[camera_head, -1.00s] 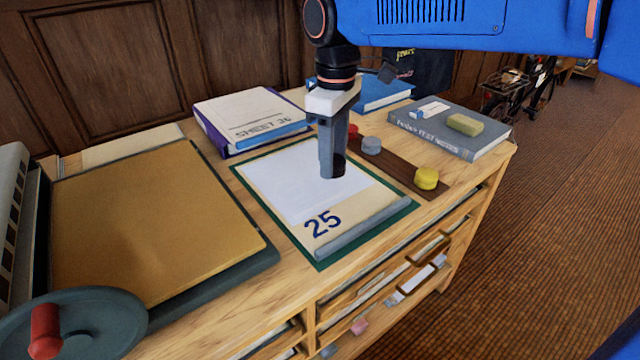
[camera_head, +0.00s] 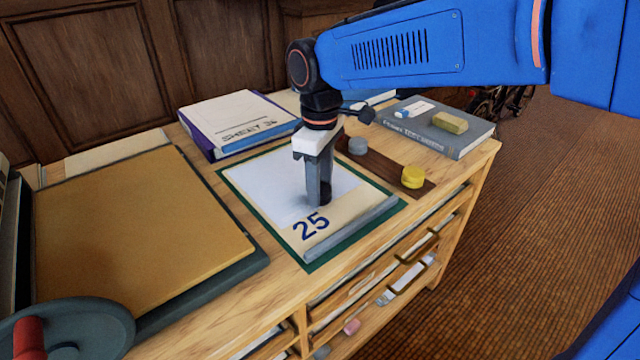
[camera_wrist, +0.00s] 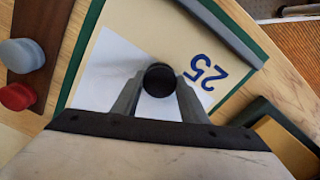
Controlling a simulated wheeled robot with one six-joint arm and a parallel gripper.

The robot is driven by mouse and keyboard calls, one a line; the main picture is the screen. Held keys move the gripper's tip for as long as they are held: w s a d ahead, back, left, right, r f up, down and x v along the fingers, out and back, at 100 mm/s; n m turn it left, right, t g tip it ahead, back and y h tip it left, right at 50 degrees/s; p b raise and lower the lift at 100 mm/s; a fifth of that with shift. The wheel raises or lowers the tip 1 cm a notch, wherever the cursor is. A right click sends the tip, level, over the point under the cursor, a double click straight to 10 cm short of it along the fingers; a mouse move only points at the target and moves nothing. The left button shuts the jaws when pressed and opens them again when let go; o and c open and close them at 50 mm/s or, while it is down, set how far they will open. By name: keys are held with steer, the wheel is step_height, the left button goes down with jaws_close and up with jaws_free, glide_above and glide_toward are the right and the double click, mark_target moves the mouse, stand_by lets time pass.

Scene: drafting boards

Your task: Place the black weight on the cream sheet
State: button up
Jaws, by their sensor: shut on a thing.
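The black weight (camera_wrist: 159,80) is a short dark cylinder between the two fingers of my gripper (camera_wrist: 157,88), which is shut on it. In the head view my gripper (camera_head: 319,197) points straight down, and the weight (camera_head: 326,194) shows partly beside the fingers. The cream sheet (camera_head: 343,215) shows as a band with a blue "25", beside a pale white sheet area (camera_head: 265,185).
A grey bar (camera_head: 350,228) lies along the sheet's front edge on a green mat (camera_head: 312,266). A brown strip right of it bears a yellow weight (camera_head: 413,177) and a grey one (camera_head: 358,146); a red one (camera_wrist: 17,97) shows in the wrist view. A tan board (camera_head: 130,230) stands left.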

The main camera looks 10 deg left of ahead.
steer(key=o, duration=1.5)
steer(key=shift+c, duration=0.2)
step_height(320, 180, up, 12)
steer(key=shift+r, duration=0.1)
steer(key=s+d+f+m+t+y, duration=0.1)
steer(key=s+d+f+m, duration=0.15)
steer(key=d, duration=0.85)
steer(key=s+d+f+m+t, duration=0.15)
steer(key=d+m, duration=0.25)
steer(key=d, duration=0.7)
steer(key=s+d+f+m+t+h, duration=0.1)
steer(key=s+d+f+m+t, duration=0.1)
steer(key=s+d+f+m, duration=0.6)
steer(key=s+d+f, duration=0.3)
steer(key=d+f, duration=0.1)
steer(key=d, duration=0.3)
steer(key=shift+d+f, duration=0.25)
